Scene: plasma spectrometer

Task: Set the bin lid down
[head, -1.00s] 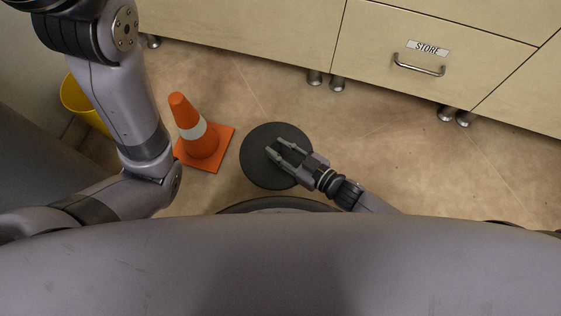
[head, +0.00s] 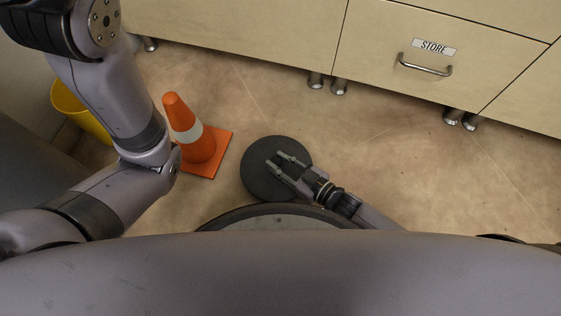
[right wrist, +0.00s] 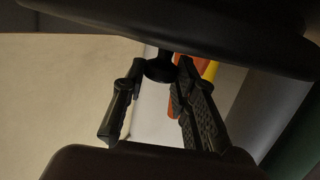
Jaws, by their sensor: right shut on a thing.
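The bin lid (head: 259,182) is a dark grey round disc in the head view, just right of the traffic cone. My right gripper (head: 274,160) reaches over it from the right. In the right wrist view the lid (right wrist: 220,40) is a dark slab across the top, with its small black knob (right wrist: 160,69) between the fingertips of my right gripper (right wrist: 155,72). The gripper is shut on this knob. I cannot tell how far the lid is above the floor. My left arm is at the left of the head view; its gripper is out of sight.
An orange cone (head: 194,140) with a white band stands left of the lid. A yellow bin (head: 82,112) is partly hidden behind my left arm. Cabinets with a STORE drawer (head: 434,47) line the back. The brown floor (head: 390,160) right of the lid is clear.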

